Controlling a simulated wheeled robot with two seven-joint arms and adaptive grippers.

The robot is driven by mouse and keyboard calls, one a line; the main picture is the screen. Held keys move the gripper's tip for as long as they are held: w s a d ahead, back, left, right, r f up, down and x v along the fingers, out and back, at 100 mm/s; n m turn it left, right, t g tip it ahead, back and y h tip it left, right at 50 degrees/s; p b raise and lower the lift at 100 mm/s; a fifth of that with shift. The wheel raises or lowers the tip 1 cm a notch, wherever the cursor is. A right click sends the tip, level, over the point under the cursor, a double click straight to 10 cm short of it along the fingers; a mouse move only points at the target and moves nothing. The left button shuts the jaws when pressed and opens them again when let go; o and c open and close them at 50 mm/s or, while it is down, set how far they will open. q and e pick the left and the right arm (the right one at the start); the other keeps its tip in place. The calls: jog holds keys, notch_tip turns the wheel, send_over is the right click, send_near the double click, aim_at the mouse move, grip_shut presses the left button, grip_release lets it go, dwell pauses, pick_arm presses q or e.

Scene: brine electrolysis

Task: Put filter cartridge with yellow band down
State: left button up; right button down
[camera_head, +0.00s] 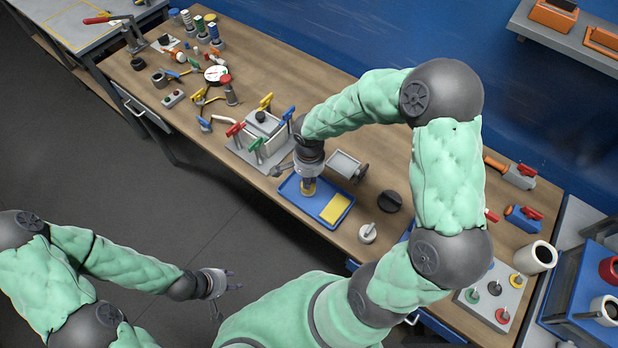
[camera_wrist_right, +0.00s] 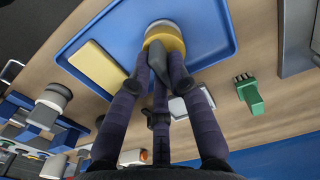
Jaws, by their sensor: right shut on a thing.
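The filter cartridge with yellow band shows in the head view (camera_head: 308,188) below my right gripper (camera_head: 310,178), over the left part of a blue tray (camera_head: 290,195). In the right wrist view the cartridge (camera_wrist_right: 163,36), with its yellow band and pale top, sits between the gripper's dark fingers (camera_wrist_right: 162,60), which are shut on it. The blue tray (camera_wrist_right: 112,18) lies behind it. I cannot tell whether the cartridge touches the tray floor. My left gripper (camera_head: 228,288) is empty, its fingers spread, away from the bench over the floor.
A yellow pad (camera_head: 335,208) lies in the tray's right part. A clamp fixture with coloured handles (camera_head: 262,135) stands left of the tray. A grey box (camera_head: 343,164), a black knob (camera_head: 390,201) and a white round piece (camera_head: 367,233) are to the right. Bench wood between them is bare.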

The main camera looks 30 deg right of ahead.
jog(key=c, duration=1.2)
grip_release()
jog(key=shift+f, duration=0.1)
jog(key=shift+o, duration=0.2)
jog(key=shift+r+p, duration=0.3)
jog(key=shift+r, duration=0.2)
notch_tip(320, 180, up, 11)
jog(key=p, duration=0.1)
jog(key=shift+r+p, duration=0.2)
jog(key=shift+p, duration=0.2)
